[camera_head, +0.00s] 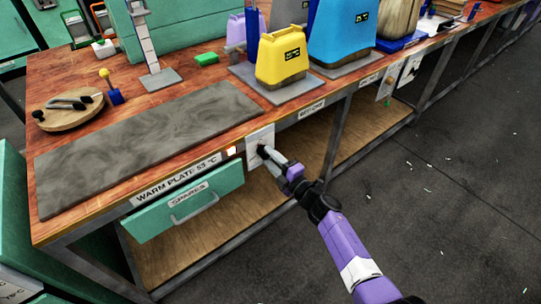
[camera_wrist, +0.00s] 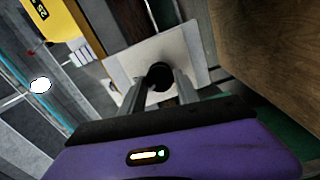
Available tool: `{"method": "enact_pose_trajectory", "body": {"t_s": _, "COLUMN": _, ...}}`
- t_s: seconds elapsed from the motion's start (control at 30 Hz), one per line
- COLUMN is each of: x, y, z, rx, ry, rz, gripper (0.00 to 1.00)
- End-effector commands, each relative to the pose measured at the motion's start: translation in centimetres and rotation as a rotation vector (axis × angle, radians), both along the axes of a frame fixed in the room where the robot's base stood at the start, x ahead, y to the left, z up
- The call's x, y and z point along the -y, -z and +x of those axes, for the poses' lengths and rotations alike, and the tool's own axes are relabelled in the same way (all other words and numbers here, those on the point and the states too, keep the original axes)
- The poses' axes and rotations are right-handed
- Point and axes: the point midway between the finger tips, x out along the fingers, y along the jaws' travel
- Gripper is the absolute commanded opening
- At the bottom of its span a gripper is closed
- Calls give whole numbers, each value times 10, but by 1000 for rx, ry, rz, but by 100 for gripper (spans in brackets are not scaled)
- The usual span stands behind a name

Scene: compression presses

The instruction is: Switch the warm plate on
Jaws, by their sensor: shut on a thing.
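The warm plate (camera_head: 140,140) is a grey mottled slab let into the wooden bench top. Its label, "WARM PLATE 53 °C" (camera_head: 178,180), is on the bench's front edge. A pale square switch panel (camera_head: 258,134) is on the bench front, right of the label. In the wrist view the panel (camera_wrist: 122,66) carries a round black knob (camera_wrist: 160,75). My gripper (camera_head: 264,151) is at the panel, with its fingers on either side of the knob and shut on it. The fingers partly hide the knob, and its setting cannot be read.
A green "SPARES" drawer (camera_head: 186,203) sits below the label, left of my gripper. A small pale indicator (camera_head: 231,151) is beside the panel. A yellow press (camera_head: 282,58) and a blue press (camera_head: 342,35) stand above on the bench.

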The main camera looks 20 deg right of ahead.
Motion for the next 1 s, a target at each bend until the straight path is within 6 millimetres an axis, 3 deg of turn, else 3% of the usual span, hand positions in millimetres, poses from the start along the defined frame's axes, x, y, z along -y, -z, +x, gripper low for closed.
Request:
{"method": "enact_pose_trajectory", "body": {"t_s": 0.5, "x": 1, "y": 1, "z": 0, "rx": -104, "ry": 3, "rz": 312, "gripper": 0}}
{"method": "enact_pose_trajectory", "body": {"t_s": 1.0, "x": 1, "y": 2, "z": 0, "rx": -122, "ry": 3, "rz": 368, "gripper": 0}}
